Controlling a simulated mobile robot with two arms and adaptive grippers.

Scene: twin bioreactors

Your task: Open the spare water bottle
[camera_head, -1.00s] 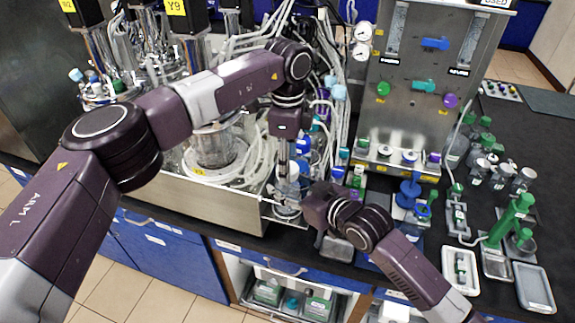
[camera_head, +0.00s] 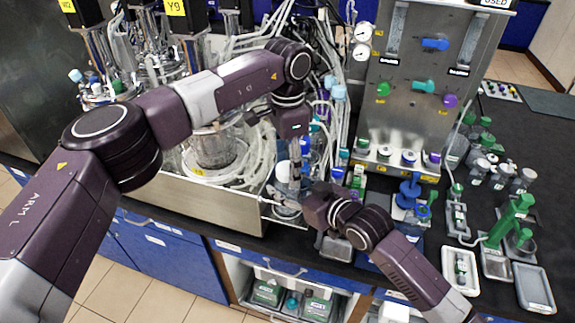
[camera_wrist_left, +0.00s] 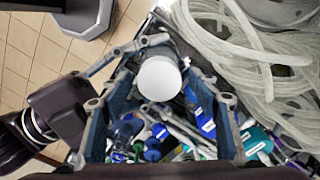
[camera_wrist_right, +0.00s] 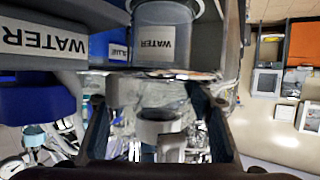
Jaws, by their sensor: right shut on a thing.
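The spare water bottle (camera_head: 284,172) stands upright between my two grippers in the head view. Its round white cap (camera_wrist_left: 160,78) faces the camera in the left wrist view. My right gripper (camera_head: 290,207) is shut on the bottle from the side, below the cap. My left gripper (camera_wrist_left: 160,103) points down from above. Its fingers are spread on both sides of the cap, with gaps showing between. In the right wrist view my right gripper's fingers (camera_wrist_right: 155,108) show. A clear container with an upside-down WATER label (camera_wrist_right: 160,48) is above them there; whether it is the held bottle I cannot tell.
A steel tray (camera_head: 215,206) with coiled tubing and bioreactors lies at the left. A steel panel (camera_head: 440,60) with coloured valves stands behind. Blue stands (camera_head: 408,190), small bottles and shallow trays (camera_head: 535,288) crowd the black bench to the right.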

